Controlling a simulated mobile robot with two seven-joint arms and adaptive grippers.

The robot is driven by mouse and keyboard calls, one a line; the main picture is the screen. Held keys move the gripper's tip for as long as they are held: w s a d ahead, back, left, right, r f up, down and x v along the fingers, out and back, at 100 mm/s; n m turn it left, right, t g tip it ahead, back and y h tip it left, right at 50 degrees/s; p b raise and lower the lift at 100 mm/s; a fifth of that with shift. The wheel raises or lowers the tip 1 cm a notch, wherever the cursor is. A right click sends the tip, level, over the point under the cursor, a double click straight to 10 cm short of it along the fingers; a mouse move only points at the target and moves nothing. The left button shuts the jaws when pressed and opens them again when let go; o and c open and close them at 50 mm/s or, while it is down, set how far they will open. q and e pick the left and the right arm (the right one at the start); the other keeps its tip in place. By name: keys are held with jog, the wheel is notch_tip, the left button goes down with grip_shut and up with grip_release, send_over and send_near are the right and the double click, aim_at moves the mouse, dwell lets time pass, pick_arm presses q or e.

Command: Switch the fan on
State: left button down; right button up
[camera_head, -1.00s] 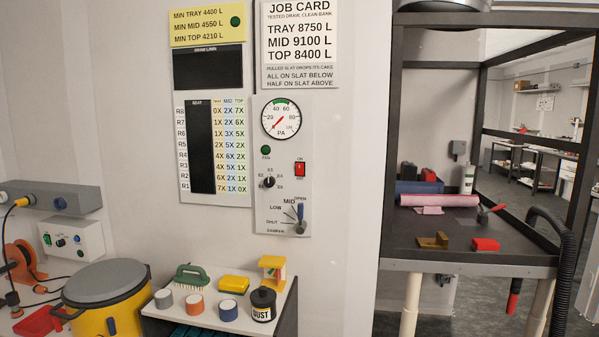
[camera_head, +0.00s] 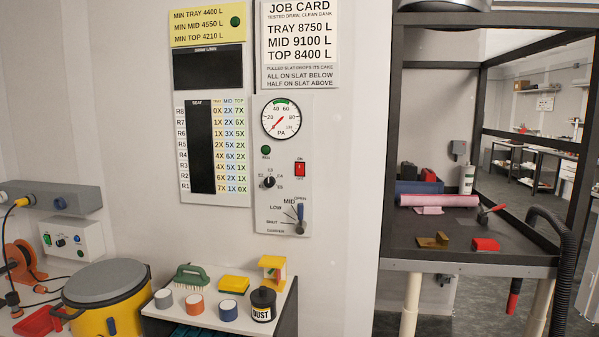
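The fan control panel (camera_head: 284,165) is a light grey upright plate on the wall. It has a small red rocker switch (camera_head: 300,169) marked ON above and OFF below; I cannot tell which side is pressed. To its left is a round green fan lamp (camera_head: 265,150). Above is a PA gauge (camera_head: 281,118) with a red needle pointing to the lower left. Below are a black rotary knob (camera_head: 269,183) and a damper lever (camera_head: 300,215) with a blue handle, standing up near OPEN. Neither of my grippers is in view.
A small shelf (camera_head: 190,322) below the panel holds a green brush (camera_head: 191,275), a yellow sponge (camera_head: 234,284), a black dust jar (camera_head: 263,304) and several small cylinders. A yellow drum (camera_head: 128,312) stands left. A dark-framed bench (camera_head: 440,262) stands right. The space before the panel is clear.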

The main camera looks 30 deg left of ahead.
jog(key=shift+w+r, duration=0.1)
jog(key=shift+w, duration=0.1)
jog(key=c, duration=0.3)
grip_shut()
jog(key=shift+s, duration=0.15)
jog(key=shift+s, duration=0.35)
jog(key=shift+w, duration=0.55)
